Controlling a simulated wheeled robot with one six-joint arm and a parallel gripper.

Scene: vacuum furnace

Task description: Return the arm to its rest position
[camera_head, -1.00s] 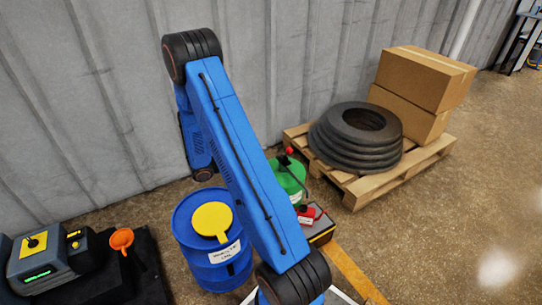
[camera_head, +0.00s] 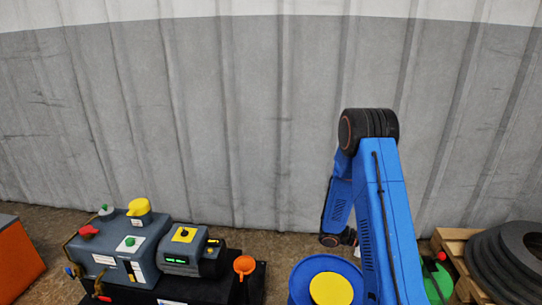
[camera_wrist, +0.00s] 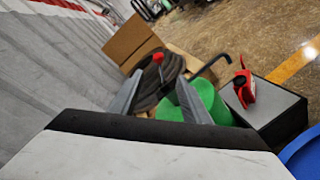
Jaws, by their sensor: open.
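My blue arm stands at the right of the head view, its elbow high and its forearm hanging down on the far side. In the wrist view my gripper (camera_wrist: 160,78) shows two grey fingers spread apart, with nothing held between them. Beyond the fingers are a green container (camera_wrist: 203,101), a red knob (camera_wrist: 158,57) and dark stacked tyres. The fingers are not clearly visible in the head view.
A blue drum (camera_head: 298,288) with a yellow disc (camera_head: 331,289) stands beside my arm. The grey machine (camera_head: 118,247) is at left, with an orange funnel (camera_head: 244,265) nearby. Tyres (camera_head: 500,262) lie on a pallet at right. A ribbed wall (camera_head: 230,130) stands behind.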

